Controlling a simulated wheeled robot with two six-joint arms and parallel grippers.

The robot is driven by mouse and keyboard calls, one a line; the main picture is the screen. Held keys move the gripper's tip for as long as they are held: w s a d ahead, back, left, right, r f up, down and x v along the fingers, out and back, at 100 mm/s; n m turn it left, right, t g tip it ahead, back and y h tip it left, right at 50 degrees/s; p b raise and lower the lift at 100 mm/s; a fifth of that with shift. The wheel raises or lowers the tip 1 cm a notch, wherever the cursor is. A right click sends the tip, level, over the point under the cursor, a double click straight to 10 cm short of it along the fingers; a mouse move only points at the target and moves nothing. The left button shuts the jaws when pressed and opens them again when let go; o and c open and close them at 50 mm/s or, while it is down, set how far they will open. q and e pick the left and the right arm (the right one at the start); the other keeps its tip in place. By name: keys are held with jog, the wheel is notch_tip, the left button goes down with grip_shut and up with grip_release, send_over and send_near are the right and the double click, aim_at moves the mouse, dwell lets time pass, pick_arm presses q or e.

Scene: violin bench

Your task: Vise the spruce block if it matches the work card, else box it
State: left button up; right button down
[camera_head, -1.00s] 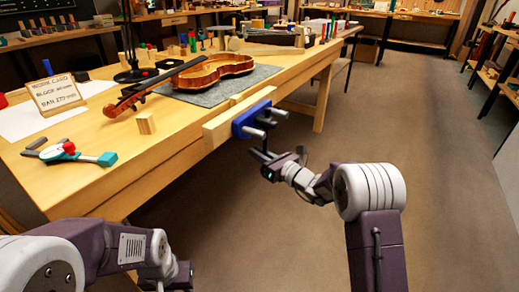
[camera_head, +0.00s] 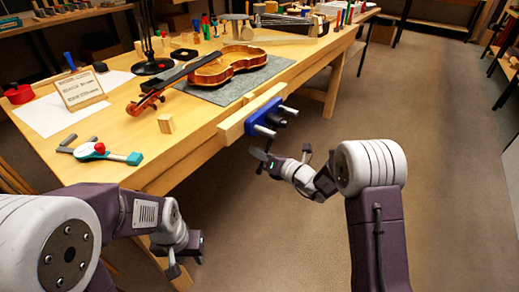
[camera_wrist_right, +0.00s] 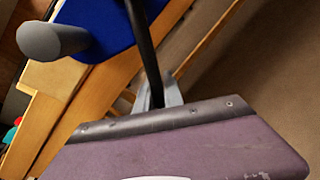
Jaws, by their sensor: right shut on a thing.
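The spruce block (camera_head: 165,123), small and pale, stands on the bench near its front edge, left of the vise. The work card (camera_head: 79,89) leans on a stand at the left; its writing is too small to read. The blue vise (camera_head: 265,115) with wooden jaws and grey rods is on the bench's front edge. My right gripper (camera_head: 265,162) is shut on the vise's dark handle bar (camera_wrist_right: 145,45), below the vise; the blue vise body also shows in the right wrist view (camera_wrist_right: 100,22). My left gripper (camera_head: 188,258) hangs in front of the bench, away from the block; its fingers are unclear.
A violin (camera_head: 225,65) lies on a grey mat (camera_head: 225,93) behind the vise. A teal-handled tool (camera_head: 105,153) with a red knob lies at the bench's left front. A lamp base (camera_head: 152,66) stands behind. Open floor lies to the right.

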jog(key=shift+f, duration=0.15)
jog(key=c, duration=1.5)
grip_release()
jog(key=shift+s+d, duration=0.1)
jog(key=shift+o, duration=0.2)
